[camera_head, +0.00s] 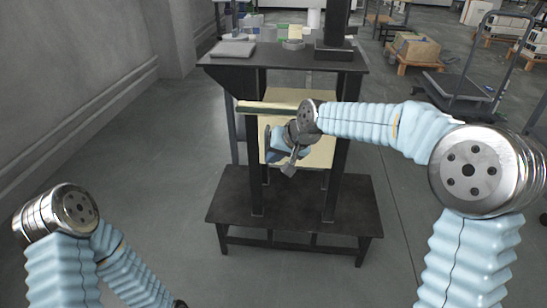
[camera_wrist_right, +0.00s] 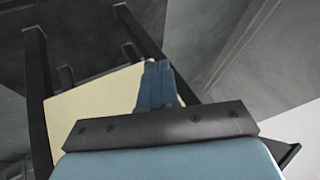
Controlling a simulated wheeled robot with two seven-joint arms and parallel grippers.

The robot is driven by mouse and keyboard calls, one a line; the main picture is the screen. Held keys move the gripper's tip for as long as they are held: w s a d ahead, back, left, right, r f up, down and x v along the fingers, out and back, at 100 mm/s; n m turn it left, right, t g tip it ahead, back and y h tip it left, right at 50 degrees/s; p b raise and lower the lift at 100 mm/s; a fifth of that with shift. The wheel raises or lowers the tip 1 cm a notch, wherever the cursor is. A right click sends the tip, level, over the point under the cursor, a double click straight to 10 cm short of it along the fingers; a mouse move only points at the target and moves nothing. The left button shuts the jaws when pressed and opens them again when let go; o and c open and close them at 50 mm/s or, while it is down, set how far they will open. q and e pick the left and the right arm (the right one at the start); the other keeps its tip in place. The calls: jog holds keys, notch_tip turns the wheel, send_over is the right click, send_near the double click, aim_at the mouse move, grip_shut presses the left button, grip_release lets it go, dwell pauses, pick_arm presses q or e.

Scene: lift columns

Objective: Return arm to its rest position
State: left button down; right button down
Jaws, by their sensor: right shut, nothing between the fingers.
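My right arm (camera_head: 370,124) reaches in from the right, in front of the dark stand. Its right gripper (camera_head: 289,166) is in front of the cream panel of the stand in the head view. In the right wrist view the blue fingers of the gripper (camera_wrist_right: 158,70) lie together with nothing between them. The cream panel (camera_wrist_right: 95,100) is behind them there. I cannot tell the gap between gripper and panel. My left arm (camera_head: 62,240) is folded low at the left, and its gripper is outside the picture.
The dark stand (camera_head: 232,207) has a lower shelf, upright posts and a top (camera_head: 275,57) holding small items. A horizontal bar (camera_head: 268,107) crosses near the gripper. A cart (camera_head: 470,85) and a cardboard box (camera_head: 415,47) stand at the back right. The floor at left is clear.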

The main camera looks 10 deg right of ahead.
jog(key=s+a+r, duration=0.2)
jog(key=s+r, duration=0.3)
jog(key=r, duration=0.1)
jog(key=s+d+f+g, duration=0.1)
jog(key=s+f+g, duration=0.15)
jog(key=f, duration=2.15)
jog(key=s+d+f+g, duration=0.2)
jog(key=s+f, duration=1.7)
jog(key=s, duration=0.3)
jog(key=shift+d+f+g, duration=0.25)
jog(key=shift+f+g, duration=0.1)
jog(key=shift+f, duration=0.05)
jog(key=shift+a+m, duration=0.1)
jog(key=shift+m, duration=0.2)
